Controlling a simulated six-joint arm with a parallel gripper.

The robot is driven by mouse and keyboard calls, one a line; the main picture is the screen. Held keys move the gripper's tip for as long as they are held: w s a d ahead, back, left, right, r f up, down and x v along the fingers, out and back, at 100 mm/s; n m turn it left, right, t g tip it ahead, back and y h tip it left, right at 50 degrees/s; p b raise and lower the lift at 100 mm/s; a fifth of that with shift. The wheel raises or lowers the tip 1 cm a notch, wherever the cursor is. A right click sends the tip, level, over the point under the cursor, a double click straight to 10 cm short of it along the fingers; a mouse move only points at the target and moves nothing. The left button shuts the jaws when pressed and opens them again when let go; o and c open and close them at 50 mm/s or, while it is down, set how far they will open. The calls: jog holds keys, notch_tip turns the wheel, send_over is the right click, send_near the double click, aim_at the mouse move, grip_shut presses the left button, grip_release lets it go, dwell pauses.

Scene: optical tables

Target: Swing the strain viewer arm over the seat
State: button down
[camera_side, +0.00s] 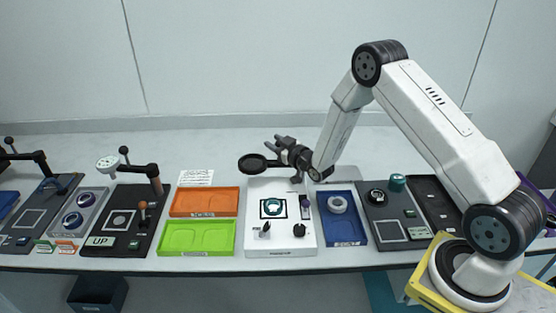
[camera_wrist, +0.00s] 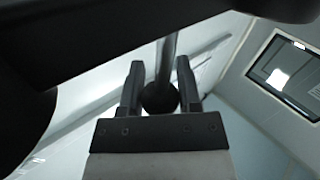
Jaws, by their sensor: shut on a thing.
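The strain viewer is a white-based station (camera_side: 283,238) in the middle of the bench. Its seat (camera_side: 272,208) is a dark-edged square holding a pale ring with a greenish edge. The black round viewer head (camera_side: 253,163) shows above and left of the seat in the side view, not squarely over it. My gripper (camera_side: 277,146) is at the viewer arm, behind the seat. In the wrist view, my gripper's fingers (camera_wrist: 160,64) are closed about a black ball knob (camera_wrist: 160,98) on a stem. A dark bar (camera_wrist: 110,38) crosses close to the camera. My gripper hides much of the viewer arm.
Orange (camera_side: 205,201) and green (camera_side: 197,237) trays lie left of the station. A blue tray (camera_side: 341,228) with a pale ring lies right. A dark station with a lever arm (camera_side: 138,168) stands farther left. The bench behind is mostly clear.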

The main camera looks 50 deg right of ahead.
jog(key=s+a+n+g+y, duration=0.3)
jog(key=s+n+g+y, duration=0.3)
jog(key=n+y, duration=0.4)
jog(key=shift+s+a+n+y, duration=0.3)
jog(key=shift+n+y, duration=0.1)
jog(key=shift+y, duration=2.1)
jog(key=shift+g, duration=0.3)
jog(key=shift+c, duration=1.5)
grip_release()
jog(key=shift+d, duration=0.15)
jog(key=v, duration=0.7)
jog(key=shift+s+d, duration=0.25)
jog(key=shift+r, duration=2.45)
